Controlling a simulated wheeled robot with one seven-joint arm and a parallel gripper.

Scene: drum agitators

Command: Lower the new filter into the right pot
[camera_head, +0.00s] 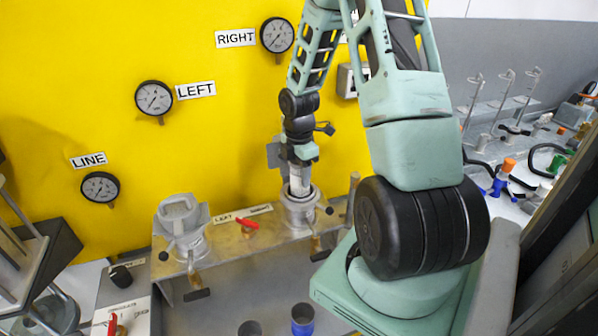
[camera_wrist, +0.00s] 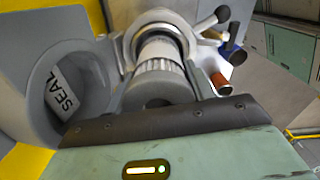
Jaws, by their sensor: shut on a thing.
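The right pot (camera_head: 299,215) is a grey metal housing with an open round mouth at the right end of the metal bench. My gripper (camera_head: 300,162) is directly above it, shut on the pale filter (camera_head: 297,185). The filter is upright over the mouth, and its lower end appears to be inside the rim. In the wrist view the ribbed filter (camera_wrist: 160,70) lines up with the round pot mouth (camera_wrist: 160,30). Its lower end and the pot's inside are hidden, so I cannot tell how deep it sits.
A grey bowl-like part with a SEAL label (camera_wrist: 62,95) is close beside my gripper. The left pot (camera_head: 181,228) stands on the bench (camera_head: 236,240) with a red-handled valve (camera_head: 247,223) between the pots. Gauges line the yellow wall behind. A blue cup (camera_head: 303,322) stands below.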

